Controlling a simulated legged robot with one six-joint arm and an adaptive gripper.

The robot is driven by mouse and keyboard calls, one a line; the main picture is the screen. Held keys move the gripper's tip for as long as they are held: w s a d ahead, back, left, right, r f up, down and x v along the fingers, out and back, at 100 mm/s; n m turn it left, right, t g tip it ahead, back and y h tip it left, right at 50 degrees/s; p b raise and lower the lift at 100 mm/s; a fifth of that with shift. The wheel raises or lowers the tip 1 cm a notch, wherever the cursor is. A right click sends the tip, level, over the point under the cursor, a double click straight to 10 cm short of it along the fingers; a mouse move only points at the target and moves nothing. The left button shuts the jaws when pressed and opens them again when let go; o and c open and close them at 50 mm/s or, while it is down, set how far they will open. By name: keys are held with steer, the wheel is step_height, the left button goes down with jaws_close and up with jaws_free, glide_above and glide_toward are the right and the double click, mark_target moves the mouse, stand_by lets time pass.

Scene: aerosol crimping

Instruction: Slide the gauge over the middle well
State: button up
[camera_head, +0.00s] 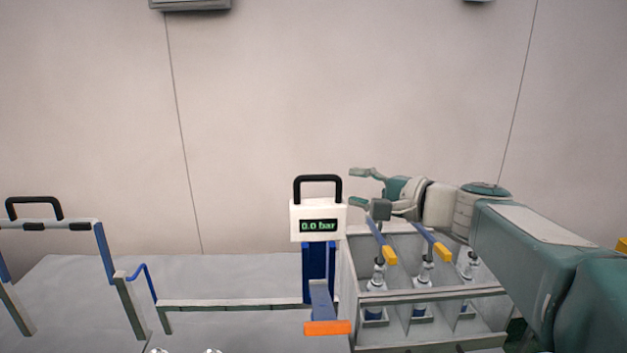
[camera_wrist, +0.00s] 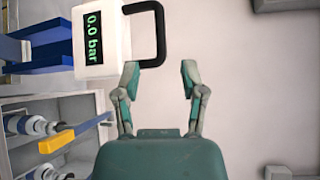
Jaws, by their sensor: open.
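The gauge (camera_head: 318,222) is a white box with a green "0.0 bar" display and a black loop handle (camera_head: 318,180) on top. It sits on a blue upright (camera_head: 319,272), left of the divided crate with the wells (camera_head: 430,293). The middle well (camera_head: 422,315) shows below a valve with a yellow-tipped lever. My gripper (camera_head: 359,188) is open and empty, just right of the gauge handle, fingers pointing left. In the wrist view the gauge (camera_wrist: 100,38) is upper left, and its handle (camera_wrist: 158,35) lies beyond the open fingers (camera_wrist: 160,80), apart from them.
Yellow-tipped levers (camera_head: 434,243) stick up over the crate, below my gripper. An orange-ended lever (camera_head: 327,327) juts forward under the gauge. A low rail (camera_head: 235,304) runs left to a frame with another black handle (camera_head: 34,207). The space above the crate is partly taken by my arm.

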mark_target(319, 180)
steer(key=x, duration=1)
steer(key=shift+f, duration=0.1)
jaws_close()
